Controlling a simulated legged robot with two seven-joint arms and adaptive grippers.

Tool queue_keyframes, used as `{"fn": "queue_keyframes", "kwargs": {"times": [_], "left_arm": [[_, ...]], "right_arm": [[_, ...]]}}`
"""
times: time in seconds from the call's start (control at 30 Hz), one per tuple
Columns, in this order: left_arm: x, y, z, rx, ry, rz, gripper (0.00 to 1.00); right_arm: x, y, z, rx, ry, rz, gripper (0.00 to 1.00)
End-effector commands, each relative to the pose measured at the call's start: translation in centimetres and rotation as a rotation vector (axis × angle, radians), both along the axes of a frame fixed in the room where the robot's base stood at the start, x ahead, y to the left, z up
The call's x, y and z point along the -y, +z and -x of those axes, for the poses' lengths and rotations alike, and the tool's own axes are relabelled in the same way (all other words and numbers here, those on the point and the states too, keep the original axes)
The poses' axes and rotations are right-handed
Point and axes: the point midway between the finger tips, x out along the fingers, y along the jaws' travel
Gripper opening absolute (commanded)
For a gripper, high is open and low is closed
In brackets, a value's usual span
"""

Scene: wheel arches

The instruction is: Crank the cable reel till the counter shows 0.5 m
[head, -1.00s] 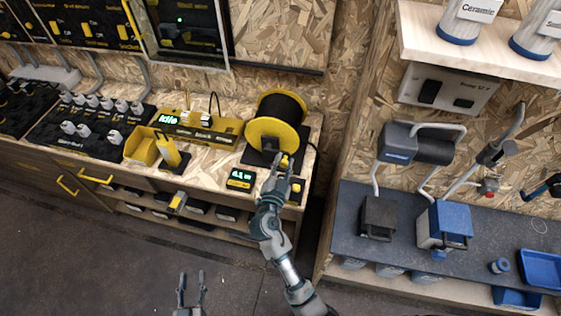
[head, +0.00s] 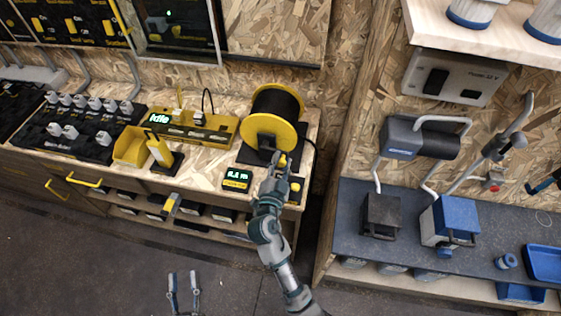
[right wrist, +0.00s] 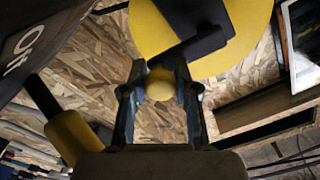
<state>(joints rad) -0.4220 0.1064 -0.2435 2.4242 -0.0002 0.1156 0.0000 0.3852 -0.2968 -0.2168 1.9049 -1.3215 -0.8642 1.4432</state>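The cable reel (head: 274,118) has yellow flanges and a black drum and stands on the wooden bench; its yellow flange fills the top of the right wrist view (right wrist: 240,35). A dark crank arm (right wrist: 200,42) ends in a yellow knob (right wrist: 160,84). In the head view my right gripper (head: 280,166) is at the reel's front, partly hiding the crank. The counter (head: 237,179) shows green digits, apparently 0.1 m. My left gripper (head: 183,276) is open and empty above the floor.
A yellow unit reading Idle (head: 193,127), a yellow bin (head: 132,148) and a stand with a yellow piece (head: 161,152) are left of the reel. A wooden partition and a dark bench with blue and grey devices (head: 447,220) stand right. Floor is clear in front.

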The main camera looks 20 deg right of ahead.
Motion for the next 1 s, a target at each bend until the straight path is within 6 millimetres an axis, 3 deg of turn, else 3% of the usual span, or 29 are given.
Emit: {"fn": "queue_keyframes", "kwargs": {"times": [0.03, 0.1, 0.47, 0.67, 1.0], "left_arm": [[0.0, -0.1, 0.0, -0.001, 0.000, 0.000, 0.40], [0.0, -0.1, 0.0, -0.001, 0.000, 0.000, 0.40], [0.0, 0.6, 0.2, 0.006, 0.001, 0.000, 0.40], [0.0, 3.9, 0.2, 0.039, 0.000, 0.000, 0.40], [0.0, 11.6, 0.4, 0.106, 0.001, 0.000, 0.40]], "right_arm": [[0.0, -0.3, 0.1, -0.006, -0.001, -0.001, 0.42], [0.0, -0.3, 0.1, -0.006, -0.001, -0.001, 0.55], [0.0, 0.1, 0.0, -0.006, -0.001, 0.007, 0.55], [0.1, 1.2, 0.0, -0.038, 0.000, 0.063, 0.55], [0.0, 2.6, -0.1, -0.144, 0.001, 0.222, 0.55]]}}
